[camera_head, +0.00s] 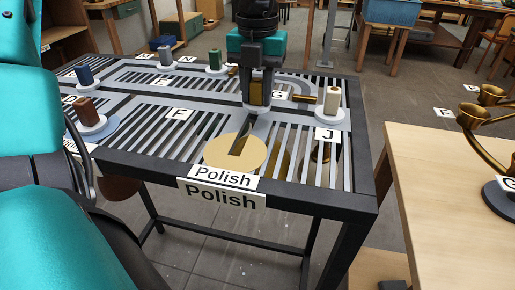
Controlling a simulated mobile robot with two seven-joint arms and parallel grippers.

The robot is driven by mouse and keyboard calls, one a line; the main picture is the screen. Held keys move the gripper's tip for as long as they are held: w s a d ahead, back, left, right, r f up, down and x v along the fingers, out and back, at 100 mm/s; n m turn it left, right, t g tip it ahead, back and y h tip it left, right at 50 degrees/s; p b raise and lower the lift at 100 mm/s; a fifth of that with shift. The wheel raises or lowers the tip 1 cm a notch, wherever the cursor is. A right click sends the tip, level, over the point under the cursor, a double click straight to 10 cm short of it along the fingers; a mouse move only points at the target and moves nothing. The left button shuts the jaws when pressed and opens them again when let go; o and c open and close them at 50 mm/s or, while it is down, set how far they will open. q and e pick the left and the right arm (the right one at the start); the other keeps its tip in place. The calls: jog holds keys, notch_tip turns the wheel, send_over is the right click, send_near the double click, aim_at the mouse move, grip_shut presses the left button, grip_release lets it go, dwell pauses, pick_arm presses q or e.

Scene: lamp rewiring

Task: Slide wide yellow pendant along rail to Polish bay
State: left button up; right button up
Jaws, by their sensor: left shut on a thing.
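My left gripper (257,103) is over the slotted rail table, just behind the Polish bay. It is shut on a small upright post whose details its fingers mostly hide. Brassy yellow shapes show through the slats below and right of the gripper, one of them (283,158) wide. I cannot tell for certain that this is the wide yellow pendant or that it hangs from the held post. The Polish bay is a flat tan disc (219,154) at the front edge, with a dark slot running into it and a Polish label (223,178). My right gripper is not in view.
A cream spool (332,101) stands right of the gripper near label J. Brown (87,111), blue (84,75), grey (165,57) and green (214,61) spools stand to the left and behind. A wooden table (450,165) with brass lamp arms (478,150) is at right.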

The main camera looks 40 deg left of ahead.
pick_arm(q)
jog(key=shift+c, duration=0.2)
jog(key=shift+s+d+b, duration=0.3)
jog(key=shift+s+b, duration=0.05)
jog(key=shift+s, duration=0.15)
jog(key=s, duration=0.1)
jog(key=s+d+b, duration=0.1)
jog(key=s+d, duration=0.1)
jog(key=shift+s, duration=0.3)
jog(key=shift+s+d+b, duration=0.5)
jog(key=shift+s+d, duration=0.2)
jog(key=shift+s, duration=0.6)
jog(key=shift+s+d+b, duration=0.55)
jog(key=shift+s+d, duration=0.1)
jog(key=shift+s, duration=0.65)
jog(key=shift+s+d+b, duration=0.5)
jog(key=shift+s+d, duration=0.2)
jog(key=shift+s, duration=0.6)
jog(key=o, duration=1)
jog(key=shift+o, duration=0.2)
